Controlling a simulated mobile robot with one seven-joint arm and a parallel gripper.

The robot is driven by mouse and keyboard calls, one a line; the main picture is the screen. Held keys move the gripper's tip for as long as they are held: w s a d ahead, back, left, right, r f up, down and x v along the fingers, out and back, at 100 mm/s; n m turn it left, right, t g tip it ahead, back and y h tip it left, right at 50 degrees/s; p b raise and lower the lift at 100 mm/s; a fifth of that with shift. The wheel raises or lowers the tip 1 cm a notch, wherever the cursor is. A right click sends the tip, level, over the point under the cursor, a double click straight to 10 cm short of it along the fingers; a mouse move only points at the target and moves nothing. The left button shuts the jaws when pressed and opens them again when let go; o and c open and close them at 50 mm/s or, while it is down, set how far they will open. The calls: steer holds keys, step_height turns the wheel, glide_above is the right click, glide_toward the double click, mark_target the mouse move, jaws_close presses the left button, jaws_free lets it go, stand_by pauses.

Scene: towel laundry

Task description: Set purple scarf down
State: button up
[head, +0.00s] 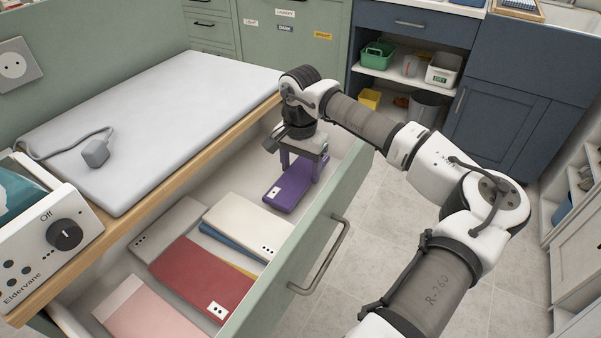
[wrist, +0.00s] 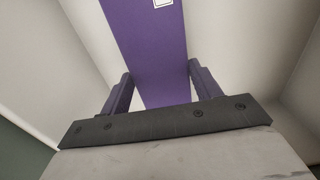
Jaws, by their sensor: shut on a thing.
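The purple scarf (head: 287,193) is a flat folded rectangle with a small white label at its near end. It is at the far end of the open drawer (head: 345,195). My gripper (head: 302,170) points down into the drawer and is shut on the scarf's far part. In the wrist view the purple scarf (wrist: 150,45) runs between the two fingers of my gripper (wrist: 157,88), with its label at the top edge. I cannot tell whether the scarf touches the drawer floor.
Folded cloths lie nearer in the drawer: red (head: 205,278), cream (head: 248,226), grey (head: 172,228), pink (head: 145,312), with blue and yellow edges showing. Bare drawer floor surrounds the scarf. The drawer front has a handle (head: 322,258). A grey pad (head: 150,120) covers the counter.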

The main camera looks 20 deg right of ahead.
mark_target(301, 172)
steer(key=shift+f, duration=1.05)
steer(key=shift+f, duration=0.1)
steer(key=shift+f, duration=0.15)
steer(key=o, duration=1)
steer(key=shift+r, duration=0.2)
step_height(301, 172, up, 12)
